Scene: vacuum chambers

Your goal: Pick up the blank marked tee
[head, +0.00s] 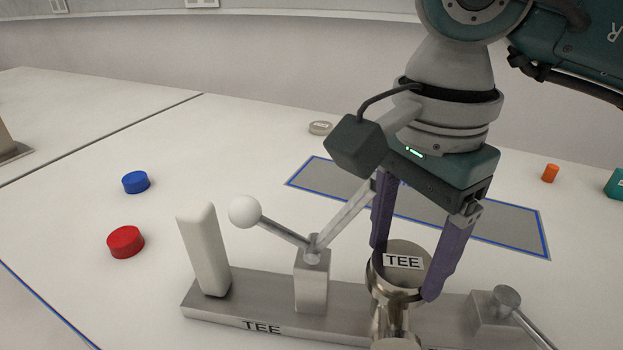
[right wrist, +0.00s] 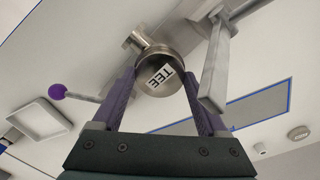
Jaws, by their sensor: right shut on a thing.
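The blank marked TEE (head: 392,315) is a shiny metal cylinder with a white "TEE" label on its round top face. It stands at a grey metal fixture bar (head: 343,297) that also reads "TEE". My right gripper (head: 404,280) comes down from above, its purple fingers shut on the blank, one on each side. In the right wrist view the blank (right wrist: 158,78) sits between the fingertips, label facing the camera. Whether it touches the fixture is hidden. My left gripper is not in view.
A white-knobbed lever (head: 277,230) and a white upright post (head: 203,250) stand on the fixture, close left of the gripper. A blue cap (head: 136,182) and a red cap (head: 125,242) lie at left. A blue-edged grey mat (head: 500,224) lies behind.

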